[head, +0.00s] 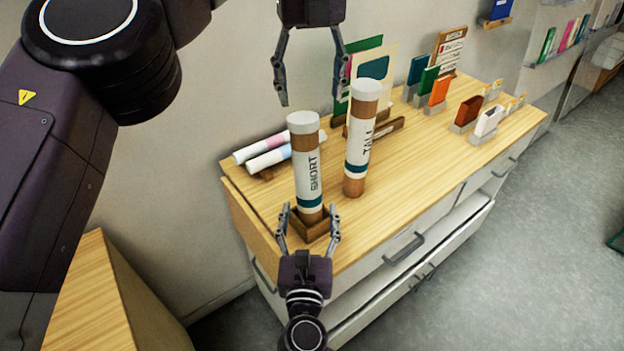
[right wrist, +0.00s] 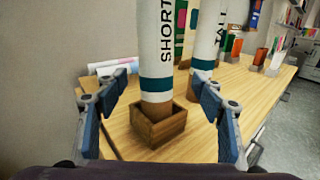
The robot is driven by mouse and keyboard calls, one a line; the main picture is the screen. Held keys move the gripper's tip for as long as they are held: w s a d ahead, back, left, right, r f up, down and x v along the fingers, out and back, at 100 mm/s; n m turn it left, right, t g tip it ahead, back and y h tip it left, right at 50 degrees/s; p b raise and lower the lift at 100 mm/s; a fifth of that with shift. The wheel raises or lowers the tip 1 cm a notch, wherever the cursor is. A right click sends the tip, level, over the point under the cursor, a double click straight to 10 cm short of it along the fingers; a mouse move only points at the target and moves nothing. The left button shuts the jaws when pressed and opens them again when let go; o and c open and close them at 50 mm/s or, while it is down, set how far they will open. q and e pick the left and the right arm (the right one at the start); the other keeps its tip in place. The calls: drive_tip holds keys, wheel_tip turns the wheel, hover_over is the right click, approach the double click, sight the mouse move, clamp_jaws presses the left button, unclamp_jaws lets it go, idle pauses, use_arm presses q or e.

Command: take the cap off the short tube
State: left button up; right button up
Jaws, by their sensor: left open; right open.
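The short tube (head: 307,175) stands upright in a square wooden holder (head: 308,228) near the front left of the table. It is brown and white with a teal band, a SHORT label and a white cap (head: 303,122) on top. The tall tube (head: 360,140), labelled TALL, stands just right of it with its own white cap (head: 366,88). My left gripper (head: 309,100) is open and empty above the short tube's cap. My right gripper (head: 308,222) is open, its fingers on either side of the short tube's base and holder. The right wrist view shows the short tube (right wrist: 156,60) and holder (right wrist: 160,128) between the fingers.
Rolled white tubes (head: 270,150) lie on the table behind and left of the short tube. A card display (head: 372,75) stands behind the tall tube. Small coloured boxes (head: 438,90) stand at the back right. The tabletop (head: 420,155) is clear right of the tubes.

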sight(311, 193)
drive_tip(key=shift+w+d+r, duration=0.1)
drive_tip(key=shift+w+r, duration=0.25)
drive_tip(key=shift+w, duration=0.25)
drive_tip(key=w, duration=0.5)
drive_tip(key=shift+w+d+f, duration=0.1)
drive_tip(key=shift+w+f, duration=0.1)
drive_tip(key=shift+w, duration=0.1)
use_arm(q)
drive_tip(key=shift+s+r, duration=0.3)
drive_tip(key=shift+s, duration=0.3)
use_arm(e)
drive_tip(key=shift+s+r, duration=0.1)
drive_tip(key=shift+s, duration=0.05)
